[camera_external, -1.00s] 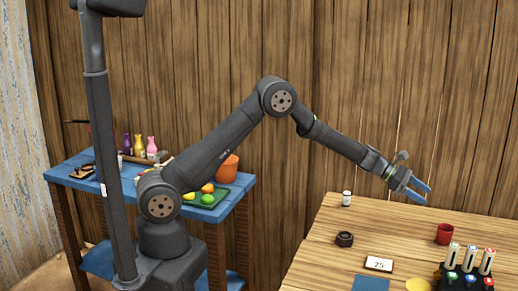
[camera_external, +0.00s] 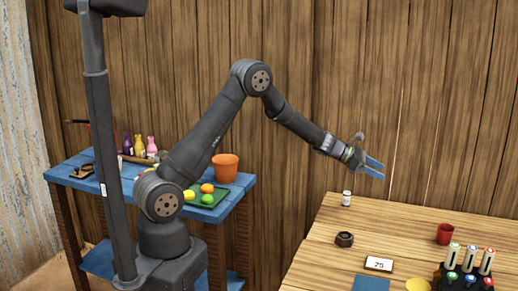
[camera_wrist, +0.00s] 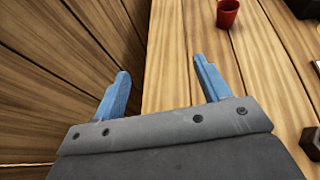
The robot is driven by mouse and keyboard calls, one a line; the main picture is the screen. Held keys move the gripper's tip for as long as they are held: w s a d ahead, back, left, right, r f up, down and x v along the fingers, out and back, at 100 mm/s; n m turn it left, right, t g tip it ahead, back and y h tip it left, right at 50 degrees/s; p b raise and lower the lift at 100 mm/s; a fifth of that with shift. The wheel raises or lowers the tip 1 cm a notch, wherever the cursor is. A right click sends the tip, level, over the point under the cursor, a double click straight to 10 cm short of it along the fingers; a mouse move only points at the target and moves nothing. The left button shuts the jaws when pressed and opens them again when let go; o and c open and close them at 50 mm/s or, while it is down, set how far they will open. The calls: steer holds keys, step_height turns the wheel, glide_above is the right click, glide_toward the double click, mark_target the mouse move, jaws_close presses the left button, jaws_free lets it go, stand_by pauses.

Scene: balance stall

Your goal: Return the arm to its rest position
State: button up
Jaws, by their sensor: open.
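My gripper (camera_external: 373,169) has two blue fingers and is raised in the air above the back left part of the wooden table (camera_external: 318,262). In the wrist view my gripper (camera_wrist: 162,84) shows its fingers spread apart with nothing between them. My arm is bent at the elbow and touches nothing.
On the table are a dark hex nut (camera_external: 344,239), a card reading 75 (camera_external: 379,264), a red cup (camera_external: 445,234), a blue square (camera_external: 371,284), a yellow dish (camera_external: 418,285) and a dark rack (camera_external: 452,283) with several markers. A blue side table (camera_external: 233,196) stands left, beside my arm.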

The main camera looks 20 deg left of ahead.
steer(key=w+a+n+t, duration=0.1)
steer(key=w+a, duration=0.1)
steer(key=a, duration=0.6)
steer(key=w+a+n+t, duration=0.2)
steer(key=w+a, duration=0.1)
steer(key=a, duration=0.5)
steer(key=shift+w+y, duration=0.2)
steer(key=shift+y, duration=0.2)
